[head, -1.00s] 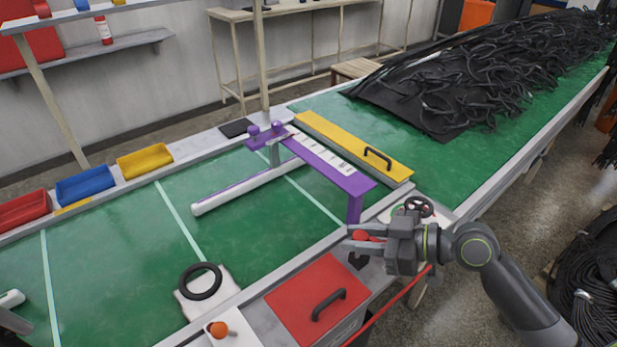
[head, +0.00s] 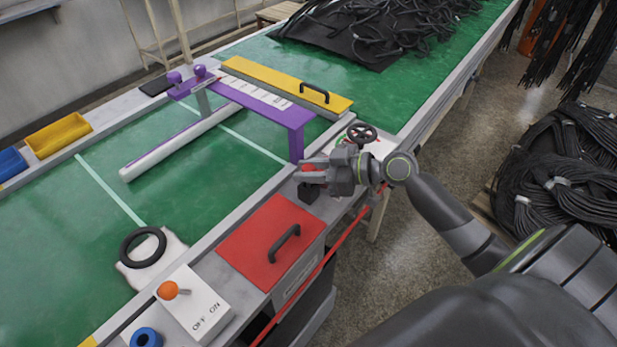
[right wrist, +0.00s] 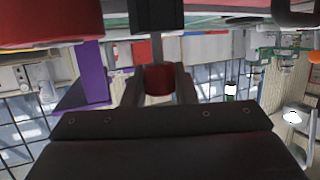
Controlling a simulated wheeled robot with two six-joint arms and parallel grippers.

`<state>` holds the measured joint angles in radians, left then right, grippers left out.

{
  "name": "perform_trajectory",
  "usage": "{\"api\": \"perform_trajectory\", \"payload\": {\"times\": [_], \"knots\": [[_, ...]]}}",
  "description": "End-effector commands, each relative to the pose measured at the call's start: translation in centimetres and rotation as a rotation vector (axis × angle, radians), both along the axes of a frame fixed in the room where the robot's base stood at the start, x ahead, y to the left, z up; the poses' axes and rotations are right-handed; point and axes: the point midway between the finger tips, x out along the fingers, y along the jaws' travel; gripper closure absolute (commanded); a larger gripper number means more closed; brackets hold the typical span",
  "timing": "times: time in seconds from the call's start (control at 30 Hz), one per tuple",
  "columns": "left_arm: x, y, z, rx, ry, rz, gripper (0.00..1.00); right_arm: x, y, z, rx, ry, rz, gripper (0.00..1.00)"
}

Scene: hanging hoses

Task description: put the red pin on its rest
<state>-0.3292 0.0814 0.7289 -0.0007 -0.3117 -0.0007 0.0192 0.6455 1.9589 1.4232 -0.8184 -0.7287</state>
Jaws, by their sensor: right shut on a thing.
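My right gripper (head: 312,173) is at the conveyor's near edge, between the purple frame and the red lid. It is shut on the red pin, whose red head (head: 308,169) shows between the fingers. In the right wrist view the red head (right wrist: 158,82) sits between the two fingers, with a thin grey shaft running from it towards a black block. The black block (head: 308,192), which may be the rest, is just below the gripper in the head view and also shows in the right wrist view (right wrist: 156,15). I cannot tell whether pin and block touch. My left gripper is out of view.
A red lid (head: 262,236) with a black handle is close in front. A purple frame (head: 297,142) and a black handwheel (head: 362,134) stand close by. A white switch box (head: 196,305) with an orange knob is at the near left. Cable coils (head: 555,180) lie on the right.

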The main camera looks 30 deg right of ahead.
Motion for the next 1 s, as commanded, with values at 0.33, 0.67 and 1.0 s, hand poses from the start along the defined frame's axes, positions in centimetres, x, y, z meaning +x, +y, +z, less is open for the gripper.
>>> {"api": "perform_trajectory", "payload": {"times": [0.33,0.67,1.0], "knots": [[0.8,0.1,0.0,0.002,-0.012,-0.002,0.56,0.0,0.0,-2.1,0.0,0.0,0.0,0.97],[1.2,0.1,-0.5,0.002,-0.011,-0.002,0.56,0.0,0.0,-2.7,-0.001,-0.001,0.0,0.71],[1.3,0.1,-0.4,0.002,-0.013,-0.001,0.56,0.0,0.0,-2.6,0.0,0.0,0.0,0.53]]}}
